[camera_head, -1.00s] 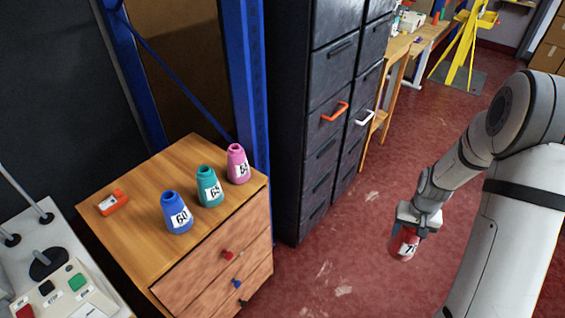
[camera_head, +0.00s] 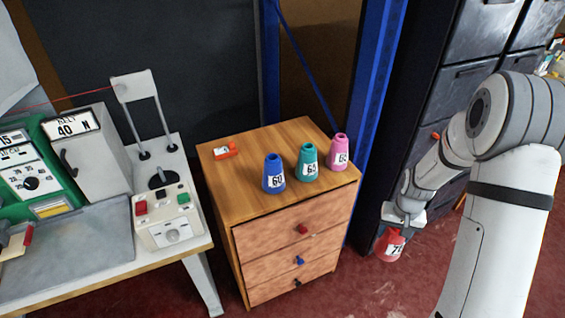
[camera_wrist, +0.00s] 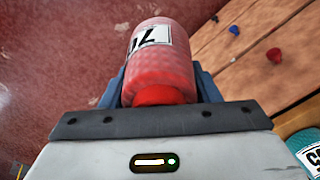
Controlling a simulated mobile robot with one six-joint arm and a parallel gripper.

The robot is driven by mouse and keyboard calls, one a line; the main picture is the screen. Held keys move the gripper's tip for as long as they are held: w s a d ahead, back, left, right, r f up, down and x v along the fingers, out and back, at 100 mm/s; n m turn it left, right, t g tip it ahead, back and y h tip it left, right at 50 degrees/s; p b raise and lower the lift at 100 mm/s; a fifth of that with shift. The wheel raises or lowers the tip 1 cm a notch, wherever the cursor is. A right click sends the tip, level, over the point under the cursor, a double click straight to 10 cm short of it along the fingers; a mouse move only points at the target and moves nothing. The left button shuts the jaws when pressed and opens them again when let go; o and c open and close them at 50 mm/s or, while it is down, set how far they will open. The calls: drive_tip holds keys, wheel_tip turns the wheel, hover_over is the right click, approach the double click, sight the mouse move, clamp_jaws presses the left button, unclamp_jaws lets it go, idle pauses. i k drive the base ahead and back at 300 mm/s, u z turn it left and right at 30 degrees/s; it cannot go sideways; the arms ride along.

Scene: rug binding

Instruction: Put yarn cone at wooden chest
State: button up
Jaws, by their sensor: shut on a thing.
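My gripper (camera_head: 399,226) is shut on a red yarn cone (camera_head: 390,246) with a white label, held in the air to the right of the wooden chest. The red cone also shows between the jaws in the wrist view (camera_wrist: 160,65). The wooden chest (camera_head: 240,205) stands in the middle of the head view, with several drawers with coloured knobs. On its top stand a blue cone (camera_head: 273,175), a teal cone (camera_head: 307,163) and a pink cone (camera_head: 339,152), all upright and labelled. The chest's drawer front also shows at the upper right of the wrist view (camera_wrist: 247,62).
A small orange device (camera_head: 226,151) lies at the back left of the chest top. The front left of the top is bare. A workbench with a control box (camera_head: 165,217) stands to the left. A blue post (camera_head: 377,85) and dark cabinets (camera_head: 455,88) stand behind and right.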

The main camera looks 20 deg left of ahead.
sight(239, 198)
drive_tip(key=u, duration=1.75)
drive_tip(key=k, duration=0.6)
drive_tip(key=z, duration=0.15)
drive_tip(key=i, duration=1.6)
drive_tip(key=z, duration=0.05)
